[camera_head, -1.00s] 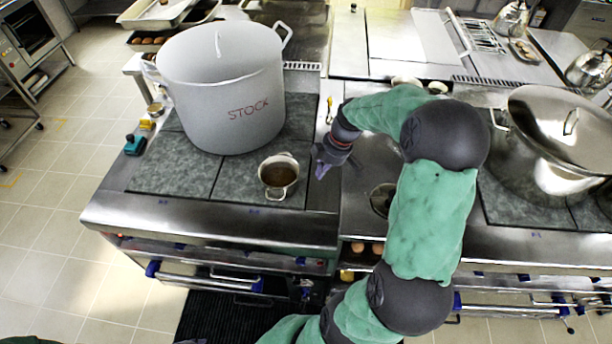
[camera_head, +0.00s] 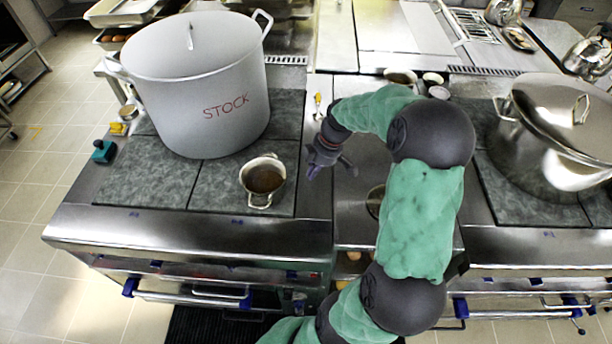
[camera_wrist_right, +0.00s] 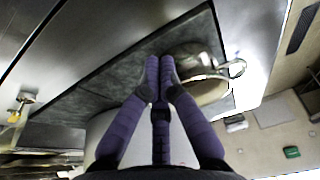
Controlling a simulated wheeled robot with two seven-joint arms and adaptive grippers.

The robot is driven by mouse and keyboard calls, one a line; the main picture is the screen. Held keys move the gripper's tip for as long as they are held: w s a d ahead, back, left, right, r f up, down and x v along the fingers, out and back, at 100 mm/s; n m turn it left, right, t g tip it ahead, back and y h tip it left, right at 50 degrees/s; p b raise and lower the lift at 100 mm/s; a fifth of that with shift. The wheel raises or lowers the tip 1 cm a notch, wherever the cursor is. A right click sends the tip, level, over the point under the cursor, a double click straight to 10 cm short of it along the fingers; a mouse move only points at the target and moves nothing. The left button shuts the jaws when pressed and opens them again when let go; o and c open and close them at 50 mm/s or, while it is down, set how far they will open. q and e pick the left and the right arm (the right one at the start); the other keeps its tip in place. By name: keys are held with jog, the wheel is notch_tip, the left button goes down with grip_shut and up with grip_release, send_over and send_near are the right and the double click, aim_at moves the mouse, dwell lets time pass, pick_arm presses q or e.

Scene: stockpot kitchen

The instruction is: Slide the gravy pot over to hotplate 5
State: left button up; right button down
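The gravy pot (camera_head: 265,182), a small steel pot with brown liquid, stands upright on the front right plate of the left range. It also shows in the right wrist view (camera_wrist_right: 207,92), beyond and right of my fingertips. My right gripper (camera_head: 330,168) is over the range's right edge, to the right of the pot, with a gap between them. My left gripper is out of view. I cannot read which plate is hotplate 5.
A large STOCK pot (camera_head: 200,100) stands behind the gravy pot and covers the rear plates. The front left plate (camera_head: 145,185) is bare. A lidded steel pot (camera_head: 555,130) stands on the right range. Small bowls (camera_head: 432,80) sit behind my right arm.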

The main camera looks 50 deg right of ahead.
jog(key=b+x, duration=0.1)
jog(key=x, duration=0.7)
jog(key=shift+b, duration=0.35)
jog(key=shift+w+a+f, duration=0.25)
jog(key=shift+w+a, duration=0.75)
jog(key=shift+w, duration=0.2)
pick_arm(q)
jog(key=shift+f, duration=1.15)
pick_arm(e)
jog(key=shift+w+a, duration=0.35)
jog(key=shift+w, duration=0.1)
